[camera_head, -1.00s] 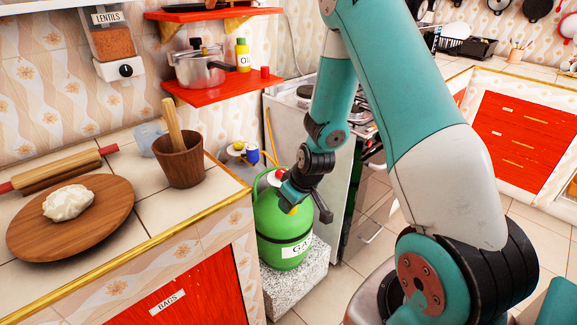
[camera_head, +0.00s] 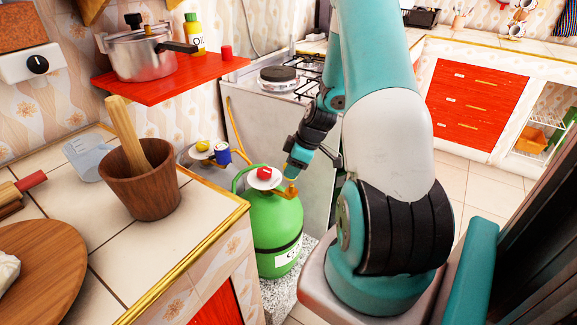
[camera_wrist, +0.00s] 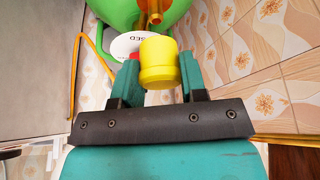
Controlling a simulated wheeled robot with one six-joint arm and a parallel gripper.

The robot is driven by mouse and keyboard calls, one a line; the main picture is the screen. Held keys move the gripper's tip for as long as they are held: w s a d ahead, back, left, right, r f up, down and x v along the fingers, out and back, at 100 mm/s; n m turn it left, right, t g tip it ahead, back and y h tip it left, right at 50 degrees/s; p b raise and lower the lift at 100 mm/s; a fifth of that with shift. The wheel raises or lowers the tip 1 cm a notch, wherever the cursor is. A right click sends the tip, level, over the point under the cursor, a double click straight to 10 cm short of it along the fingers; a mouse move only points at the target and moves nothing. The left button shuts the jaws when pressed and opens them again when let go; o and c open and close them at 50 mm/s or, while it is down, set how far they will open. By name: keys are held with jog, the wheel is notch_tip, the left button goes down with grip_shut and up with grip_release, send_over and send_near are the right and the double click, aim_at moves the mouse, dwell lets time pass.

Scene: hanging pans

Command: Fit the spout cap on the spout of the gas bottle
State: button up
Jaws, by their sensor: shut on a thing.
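The yellow spout cap (camera_wrist: 158,65) is between the two fingers of my gripper (camera_wrist: 158,78) in the wrist view. My gripper is shut on it. The green gas bottle (camera_head: 272,225) stands upright on a speckled block, with a white disc and red knob (camera_head: 264,173) on top. Its brass spout (camera_head: 290,188) shows at the top right of the bottle. My gripper (camera_head: 291,175) is just above and beside it. In the wrist view the spout (camera_wrist: 154,12) is beyond the cap, which appears apart from it. The cap cannot be made out clearly in the head view.
A tiled counter with a wooden mortar (camera_head: 142,190) is left of the bottle. The stove (camera_head: 275,120) stands behind. A grey bottle with a yellow knob (camera_head: 203,146) and a blue part (camera_head: 222,153) is at the back. A red shelf (camera_head: 165,85) hangs above.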

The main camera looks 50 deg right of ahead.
jog(key=shift+f+b, duration=2)
jog(key=shift+f, duration=0.75)
jog(key=o, duration=1)
jog(key=p+v, duration=0.1)
jog(key=v, duration=1.6)
jog(key=shift+s+r+p, duration=0.15)
jog(key=shift+p, duration=0.15)
